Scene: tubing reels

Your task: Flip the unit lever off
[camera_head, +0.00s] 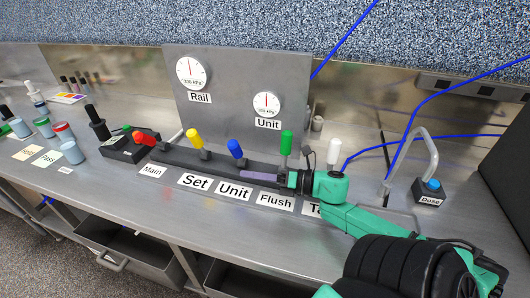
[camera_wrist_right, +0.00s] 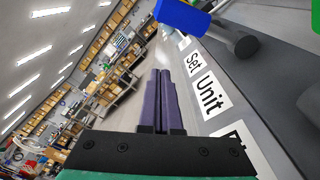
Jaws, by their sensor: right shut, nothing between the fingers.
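The blue-handled lever (camera_head: 236,149) stands on the dark valve rail behind the Unit label (camera_head: 234,191), close to upright and leaning slightly left. In the right wrist view its blue handle (camera_wrist_right: 183,18) is at the top, cut by the edge. My right gripper (camera_head: 244,177) lies low along the front of the rail, with its purple fingers pointing left, just below the blue lever. In the right wrist view the fingers (camera_wrist_right: 161,74) are together and hold nothing. They look apart from the lever. My left gripper is not in view.
Neighbouring levers are red (camera_head: 145,138), leaning left, yellow (camera_head: 194,137), green (camera_head: 287,143) and white (camera_head: 333,152). A panel behind carries the Rail gauge (camera_head: 191,72) and Unit gauge (camera_head: 266,104). Bottles stand at left; a Dose button (camera_head: 430,191) is at right. The front bench strip is clear.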

